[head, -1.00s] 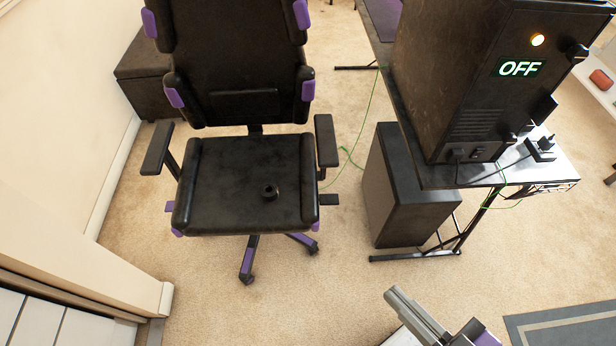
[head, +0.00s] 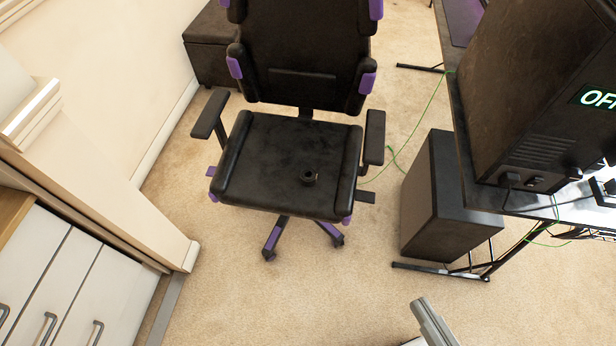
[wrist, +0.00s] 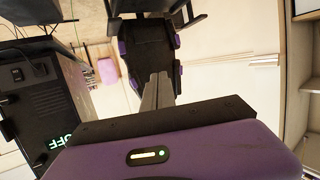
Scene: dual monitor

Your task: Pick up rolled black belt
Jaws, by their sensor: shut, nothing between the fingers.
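The rolled black belt (head: 308,177) is a small dark coil on the seat of the black and purple office chair (head: 270,150), right of the seat's middle and near its front. My gripper (head: 425,305) shows at the bottom edge of the head view, in front of the chair and to its right, well apart from the belt. In the wrist view its two grey fingers (wrist: 158,88) are together, with nothing between them. The chair (wrist: 150,50) shows beyond the fingers there, but I cannot make out the belt.
The chair's armrests (head: 374,137) flank the seat. A desk (head: 475,185) with a large computer case (head: 530,95) stands at the right, with a dark box (head: 440,200) below. A green cable (head: 425,115) hangs nearby. White drawers (head: 75,285) are at lower left. Carpet (head: 330,290) before the chair is clear.

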